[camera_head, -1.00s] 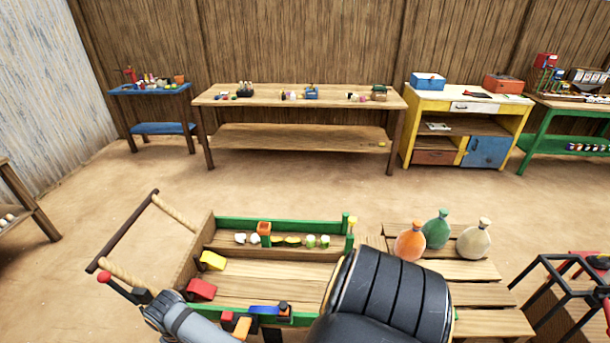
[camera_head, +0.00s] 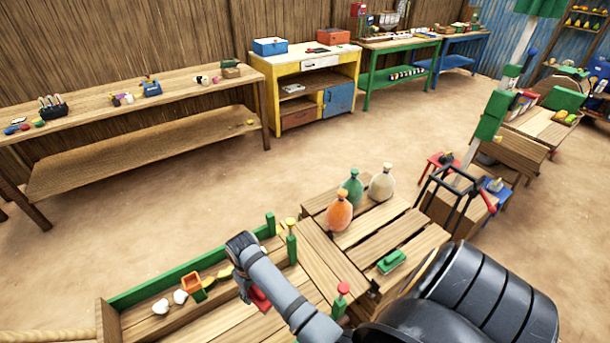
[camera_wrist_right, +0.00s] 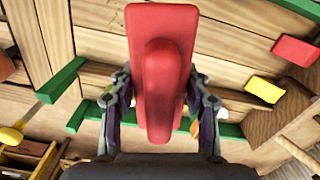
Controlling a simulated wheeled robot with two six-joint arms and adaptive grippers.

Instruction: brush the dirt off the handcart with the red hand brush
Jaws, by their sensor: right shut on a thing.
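The red hand brush (camera_wrist_right: 160,25) is held between the fingers of my right gripper (camera_wrist_right: 160,85) in the right wrist view. Its red block and raised ridge face the camera; I cannot make out bristles. In the head view, a small red part of it (camera_head: 260,299) shows behind my grey right arm, and my right gripper (camera_head: 242,288) is mostly hidden. The brush is over the wooden handcart (camera_head: 155,283), which has a green rail; I cannot tell whether it touches the boards. I cannot clearly make out dirt. My left gripper is not in view.
White lumps (camera_head: 170,301) and a small orange box (camera_head: 191,282) lie along the cart's green rail. A slatted platform (camera_head: 405,233) holds three bottles (camera_head: 352,190) and a green block (camera_head: 391,262). Workbenches stand along the wall; the floor before them is clear.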

